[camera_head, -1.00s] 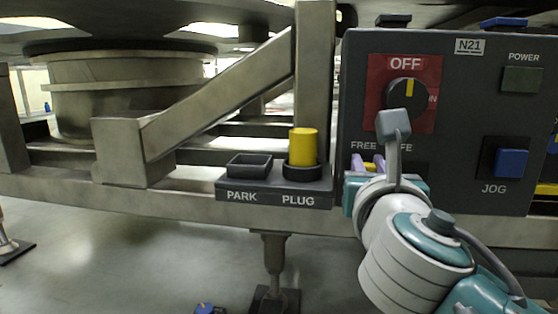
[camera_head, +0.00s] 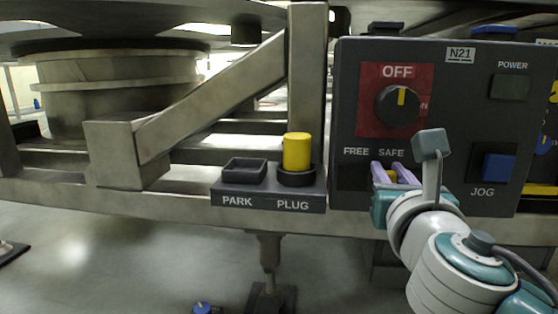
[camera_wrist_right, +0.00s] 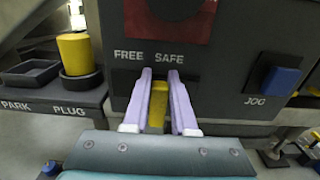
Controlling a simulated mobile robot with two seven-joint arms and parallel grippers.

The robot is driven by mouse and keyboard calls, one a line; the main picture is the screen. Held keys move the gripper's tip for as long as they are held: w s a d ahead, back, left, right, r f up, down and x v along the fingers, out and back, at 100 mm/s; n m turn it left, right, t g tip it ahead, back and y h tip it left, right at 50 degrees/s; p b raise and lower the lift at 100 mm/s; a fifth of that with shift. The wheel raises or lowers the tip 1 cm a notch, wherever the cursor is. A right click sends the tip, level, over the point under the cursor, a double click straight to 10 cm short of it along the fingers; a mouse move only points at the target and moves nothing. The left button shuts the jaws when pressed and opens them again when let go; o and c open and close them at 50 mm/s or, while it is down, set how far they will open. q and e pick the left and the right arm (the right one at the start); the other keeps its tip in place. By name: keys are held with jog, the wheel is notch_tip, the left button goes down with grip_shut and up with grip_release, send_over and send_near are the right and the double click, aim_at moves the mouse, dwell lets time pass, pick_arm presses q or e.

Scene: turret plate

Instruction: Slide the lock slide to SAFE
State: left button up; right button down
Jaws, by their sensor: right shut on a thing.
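The lock slide is a small yellow tab (camera_wrist_right: 157,104) on the dark control box (camera_head: 500,130), below the words FREE and SAFE. In the wrist view it sits under the SAFE label (camera_wrist_right: 170,57). My right gripper (camera_wrist_right: 159,85) is shut on it, with one pale purple finger on each side. In the head view the same gripper (camera_head: 392,174) reaches the lower part of the box, and my wrist hides part of the slot. The yellow tab shows between its fingers, below SAFE. My left gripper is not in view.
Above the slide is a rotary knob (camera_head: 399,105) on a red plate marked OFF. A blue JOG button (camera_head: 498,168) is to the right. A yellow plug (camera_head: 297,151) stands in the PLUG holder, beside the empty PARK socket (camera_head: 244,170).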

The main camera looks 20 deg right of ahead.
jog(key=c, duration=1.1)
grip_release()
jog(key=shift+d, duration=0.15)
jog(key=o, duration=0.4)
jog(key=shift+s+d, duration=0.1)
jog(key=shift+s, duration=0.1)
jog(key=shift+w, duration=0.1)
jog(key=shift+a, duration=0.2)
jog(key=p+v, duration=0.3)
jog(key=v, duration=0.6)
jog(key=shift+s+a, duration=0.15)
jog(key=shift+s, duration=0.25)
